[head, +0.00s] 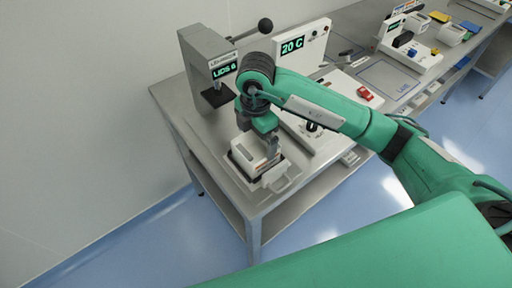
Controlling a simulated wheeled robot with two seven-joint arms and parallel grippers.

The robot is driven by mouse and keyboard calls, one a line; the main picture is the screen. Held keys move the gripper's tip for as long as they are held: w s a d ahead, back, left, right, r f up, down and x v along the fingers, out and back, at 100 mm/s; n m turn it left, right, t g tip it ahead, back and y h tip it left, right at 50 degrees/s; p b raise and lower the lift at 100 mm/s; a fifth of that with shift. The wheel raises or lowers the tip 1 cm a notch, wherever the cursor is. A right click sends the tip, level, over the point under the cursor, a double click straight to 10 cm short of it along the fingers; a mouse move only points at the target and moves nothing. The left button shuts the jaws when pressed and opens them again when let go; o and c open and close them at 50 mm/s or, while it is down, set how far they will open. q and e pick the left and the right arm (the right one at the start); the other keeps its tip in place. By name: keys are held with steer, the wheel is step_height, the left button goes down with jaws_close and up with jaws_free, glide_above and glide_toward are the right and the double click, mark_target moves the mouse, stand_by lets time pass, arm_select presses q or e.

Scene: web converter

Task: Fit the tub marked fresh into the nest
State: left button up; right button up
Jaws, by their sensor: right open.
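A white tub-like box (243,155) sits in or on a light tray (280,184) at the front left corner of the steel table. Its marking is too small to read, so I cannot tell whether it says fresh. My right gripper (271,156) points down at the right side of this box, with its jaws open. I cannot tell whether its fingers touch the box, and the gripper hides part of it. I cannot pick out the nest for certain; a dark plate (215,97) lies under the press. My left gripper is out of view.
A grey lever press (207,58) reading "LIDS 6" stands behind the gripper. Beside it are a white panel (300,46) reading "20 C" and a red object (364,93). A white device (410,50) stands farther right. My right arm crosses over the table.

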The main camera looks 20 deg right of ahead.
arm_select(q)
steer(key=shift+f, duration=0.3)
arm_select(e)
step_height(320, 180, up, 7)
steer(key=shift+f, duration=0.1)
stand_by(0.5)
